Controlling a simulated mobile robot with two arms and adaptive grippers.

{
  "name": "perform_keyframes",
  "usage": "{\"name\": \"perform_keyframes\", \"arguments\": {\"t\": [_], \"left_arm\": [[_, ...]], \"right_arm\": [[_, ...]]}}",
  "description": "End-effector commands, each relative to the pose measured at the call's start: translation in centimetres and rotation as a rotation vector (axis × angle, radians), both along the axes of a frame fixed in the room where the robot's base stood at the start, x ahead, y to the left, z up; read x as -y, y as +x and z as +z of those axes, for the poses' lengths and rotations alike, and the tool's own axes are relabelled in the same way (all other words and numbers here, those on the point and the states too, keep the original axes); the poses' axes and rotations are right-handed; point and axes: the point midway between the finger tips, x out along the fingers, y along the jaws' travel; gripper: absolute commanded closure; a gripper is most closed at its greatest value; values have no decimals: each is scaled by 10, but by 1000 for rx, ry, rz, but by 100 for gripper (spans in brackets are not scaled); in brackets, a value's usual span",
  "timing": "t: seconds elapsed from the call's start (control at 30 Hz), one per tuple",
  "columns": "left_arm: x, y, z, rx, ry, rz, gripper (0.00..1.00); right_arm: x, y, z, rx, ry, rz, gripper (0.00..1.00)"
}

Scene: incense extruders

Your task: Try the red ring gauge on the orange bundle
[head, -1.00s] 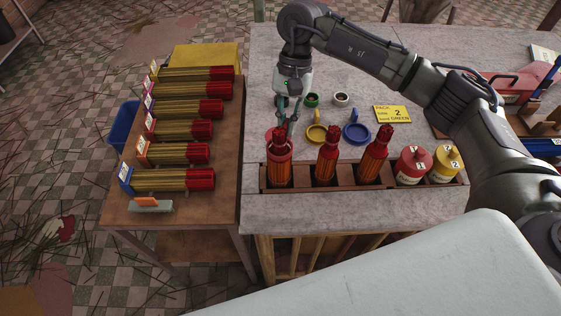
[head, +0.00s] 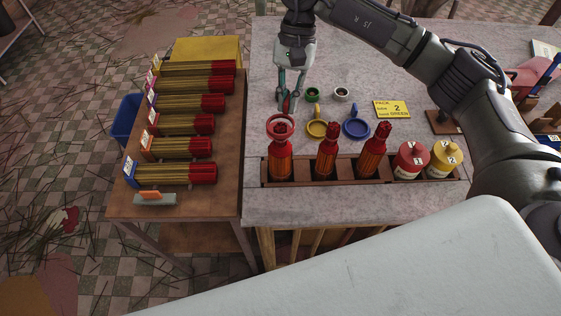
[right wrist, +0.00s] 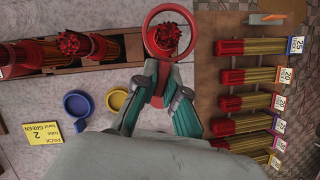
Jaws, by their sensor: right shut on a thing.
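The red ring gauge (head: 270,124) is held by its handle in my right gripper (head: 288,103), which is shut on it. My left gripper is not in view.
The wooden rack (head: 305,183) also holds a red canister (head: 409,164) and a yellow canister (head: 442,163). Yellow (head: 316,130) and blue (head: 356,127) ring gauges lie behind it, near a yellow card (head: 392,109). Several lying bundles fill the brown side table (head: 228,200).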

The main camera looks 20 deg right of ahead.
Motion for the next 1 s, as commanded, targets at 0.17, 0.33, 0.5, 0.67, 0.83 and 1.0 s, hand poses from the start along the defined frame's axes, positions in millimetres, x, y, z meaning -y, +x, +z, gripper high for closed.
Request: {"name": "perform_keyframes", "arguments": {"t": [0.17,0.33,0.5,0.67,0.83,1.0], "left_arm": [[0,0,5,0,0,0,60],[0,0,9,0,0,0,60],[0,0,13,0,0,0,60],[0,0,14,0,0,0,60],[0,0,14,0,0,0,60],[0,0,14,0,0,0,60]], "right_arm": [[0,0,13,1,1,2,100],[0,0,23,1,1,1,100],[0,0,33,2,0,1,100],[0,0,39,0,0,0,100],[0,0,39,0,0,0,100],[0,-1,38,0,0,4,100]]}}
